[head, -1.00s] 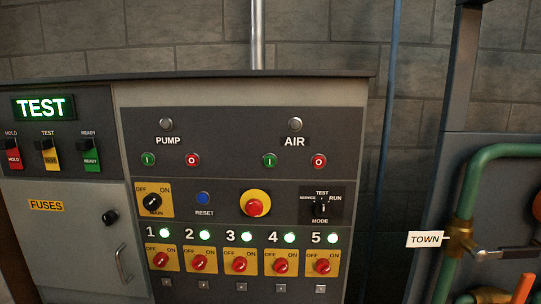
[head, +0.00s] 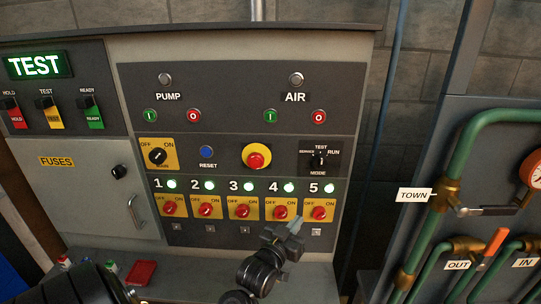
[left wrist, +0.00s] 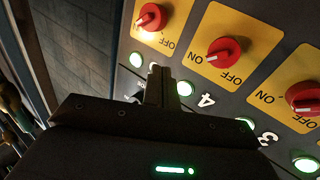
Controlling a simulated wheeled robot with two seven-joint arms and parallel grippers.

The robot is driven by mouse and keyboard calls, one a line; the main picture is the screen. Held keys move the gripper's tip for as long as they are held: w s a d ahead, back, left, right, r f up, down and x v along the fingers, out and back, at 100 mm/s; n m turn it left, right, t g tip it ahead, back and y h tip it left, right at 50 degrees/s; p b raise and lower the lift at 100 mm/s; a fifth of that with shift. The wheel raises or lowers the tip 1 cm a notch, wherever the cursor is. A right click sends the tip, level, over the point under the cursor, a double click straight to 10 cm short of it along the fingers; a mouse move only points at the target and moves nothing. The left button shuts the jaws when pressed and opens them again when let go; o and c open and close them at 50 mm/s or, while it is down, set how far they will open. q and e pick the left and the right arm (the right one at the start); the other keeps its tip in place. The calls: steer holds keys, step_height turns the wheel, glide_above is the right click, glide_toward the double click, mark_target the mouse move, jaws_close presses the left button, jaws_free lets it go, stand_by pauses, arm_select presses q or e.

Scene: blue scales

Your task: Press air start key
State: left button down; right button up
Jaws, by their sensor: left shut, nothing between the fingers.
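The air start key is the green "I" button (head: 270,115) below the AIR label on the control panel, left of the red "O" button (head: 319,116). My left gripper (head: 295,224) is shut and empty, low in front of the panel at the row of numbered switches, between switches 4 and 5 in the picture. It is well below the green key and apart from it. In the left wrist view the shut fingers (left wrist: 161,85) point at the panel near the number 4; the air key does not show there. My right gripper is out of view.
Red rotary switches (head: 281,211) and lit green lamps (head: 289,187) line the lower panel. A red and yellow emergency knob (head: 256,157) and a mode selector (head: 319,159) sit above them. Green pipes (head: 472,140) with valves stand at the right. The space before the upper panel is clear.

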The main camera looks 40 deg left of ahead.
mark_target(270, 117)
arm_select(q)
steer(key=s+a+r+n+t+y, duration=0.1)
steer(key=s+r+t+y, duration=0.1)
steer(key=r, duration=0.7)
steer(key=s+a+r+n+t+y, duration=0.1)
steer(key=s+r+n+t+y, duration=0.1)
steer(key=r, duration=0.7)
steer(key=s+a+r+n+t+y+p, duration=0.1)
steer(key=s+a+r+n+t+y, duration=0.1)
steer(key=r, duration=0.7)
steer(key=shift+s+t, duration=0.6)
steer(key=shift+s, duration=0.15)
steer(key=shift+w+a+f, duration=0.1)
steer(key=shift+w+a+b, duration=0.2)
steer(key=shift+w+a, duration=0.7)
steer(key=shift+w, duration=0.25)
steer(key=shift+w+a+b, duration=0.25)
steer(key=shift+w+a, duration=0.6)
steer(key=shift+w, duration=0.3)
steer(key=shift+w+a+b, duration=0.2)
steer(key=shift+w+a, duration=0.7)
steer(key=shift+w, duration=0.25)
steer(key=shift+w+a, duration=0.25)
steer(key=shift+w, duration=0.1)
